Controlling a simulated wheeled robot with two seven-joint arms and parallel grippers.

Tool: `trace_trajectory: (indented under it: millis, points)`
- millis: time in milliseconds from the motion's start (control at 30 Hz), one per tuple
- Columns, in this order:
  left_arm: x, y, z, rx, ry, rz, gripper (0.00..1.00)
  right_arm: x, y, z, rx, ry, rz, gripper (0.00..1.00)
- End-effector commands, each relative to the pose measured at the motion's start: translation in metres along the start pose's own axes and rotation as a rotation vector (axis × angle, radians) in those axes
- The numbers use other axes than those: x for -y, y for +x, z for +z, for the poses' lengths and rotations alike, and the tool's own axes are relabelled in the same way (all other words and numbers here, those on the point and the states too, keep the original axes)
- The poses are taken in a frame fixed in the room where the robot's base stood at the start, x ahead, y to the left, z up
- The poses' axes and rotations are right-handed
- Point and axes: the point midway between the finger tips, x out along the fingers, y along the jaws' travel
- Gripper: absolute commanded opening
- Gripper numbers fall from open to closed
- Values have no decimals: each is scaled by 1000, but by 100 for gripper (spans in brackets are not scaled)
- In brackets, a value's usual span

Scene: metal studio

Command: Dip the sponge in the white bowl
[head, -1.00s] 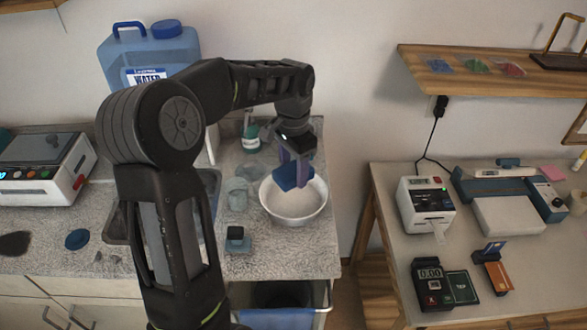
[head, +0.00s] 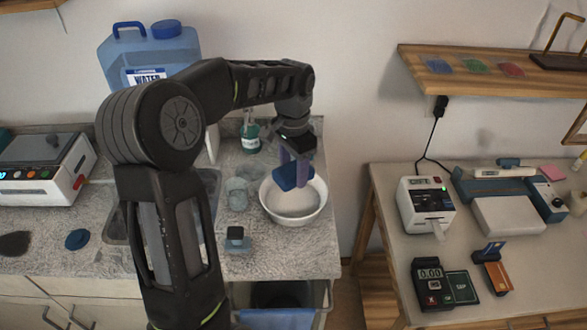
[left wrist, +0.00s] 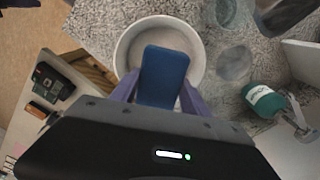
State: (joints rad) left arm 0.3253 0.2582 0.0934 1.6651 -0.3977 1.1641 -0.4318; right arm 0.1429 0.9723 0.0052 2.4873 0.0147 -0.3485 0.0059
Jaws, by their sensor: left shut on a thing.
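The white bowl (head: 300,213) stands on the speckled counter near its right edge. My left gripper (head: 296,178) points down over the bowl and is shut on the blue sponge (head: 286,178). In the left wrist view the sponge (left wrist: 163,77) sits between the two purple fingers, with the bowl (left wrist: 126,50) around it in the picture. The sponge is over or partly inside the bowl's opening; I cannot tell whether it touches the contents. My right gripper is not in view.
A glass beaker (head: 237,194) stands just left of the bowl, with a teal bottle (head: 250,140) behind it. A small dark-topped box (head: 236,240) sits in front. A sink (head: 120,222) lies left. A separate table (head: 390,250) with devices is at right.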

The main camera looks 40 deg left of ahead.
Motion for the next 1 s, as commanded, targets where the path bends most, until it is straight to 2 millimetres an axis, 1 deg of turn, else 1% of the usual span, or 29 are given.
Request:
trace_trajectory:
  millis: [267, 467, 700, 900, 1000]
  points:
    - [0, 0, 0, 0, 0, 0, 16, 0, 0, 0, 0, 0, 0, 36]
    - [0, -14, 0, 0, 0, 0, 16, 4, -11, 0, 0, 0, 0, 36]
    - [0, -12, 0, 0, 0, 0, 16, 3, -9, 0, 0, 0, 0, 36]
    - [0, 1, 0, 0, 0, 0, 16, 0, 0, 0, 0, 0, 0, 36]
    - [0, 0, 0, -1, 0, 0, 16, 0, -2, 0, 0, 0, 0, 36]
